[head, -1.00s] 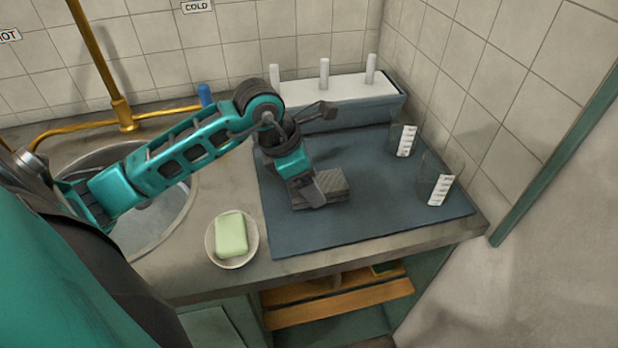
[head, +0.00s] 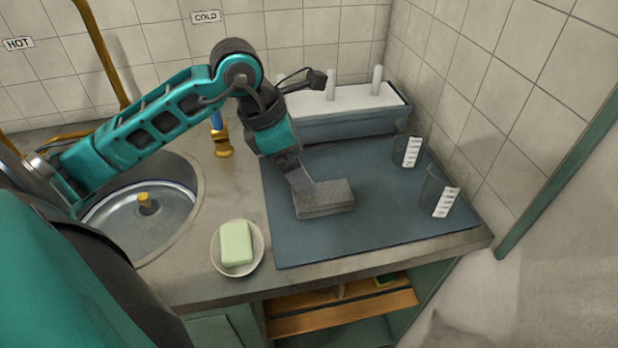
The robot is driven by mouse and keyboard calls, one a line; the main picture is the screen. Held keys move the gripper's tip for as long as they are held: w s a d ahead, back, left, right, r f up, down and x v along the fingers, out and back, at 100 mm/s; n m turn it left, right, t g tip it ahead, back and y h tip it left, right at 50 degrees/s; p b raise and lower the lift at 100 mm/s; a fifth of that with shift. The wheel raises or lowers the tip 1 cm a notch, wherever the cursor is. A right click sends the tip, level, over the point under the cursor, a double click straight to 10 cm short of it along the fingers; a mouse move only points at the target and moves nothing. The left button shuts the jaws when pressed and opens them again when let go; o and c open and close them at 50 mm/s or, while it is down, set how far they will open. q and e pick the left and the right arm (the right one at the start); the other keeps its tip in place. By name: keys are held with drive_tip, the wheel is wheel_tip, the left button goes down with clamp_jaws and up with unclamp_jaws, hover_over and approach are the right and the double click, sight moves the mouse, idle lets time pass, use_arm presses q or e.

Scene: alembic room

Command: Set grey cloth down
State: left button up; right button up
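The grey cloth (head: 330,199) is a folded, ribbed block lying flat on the dark blue-grey mat (head: 390,215). My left gripper (head: 306,187) comes down from above at the cloth's left end, with its tip at the cloth's upper left edge. Only one broad finger face shows, and the other finger is hidden, so I cannot tell whether it touches or grips the cloth. My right gripper is not in view.
A green soap bar (head: 236,242) sits in a white dish (head: 217,262) left of the mat. Two glass beakers (head: 436,192) (head: 408,150) stand at the mat's right. A pegged rack (head: 350,120) stands behind. The sink (head: 170,222) is at left. The mat's front is clear.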

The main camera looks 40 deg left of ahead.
use_arm(q)
drive_tip(key=v, duration=0.4)
drive_tip(key=shift+f, duration=0.1)
idle(0.5)
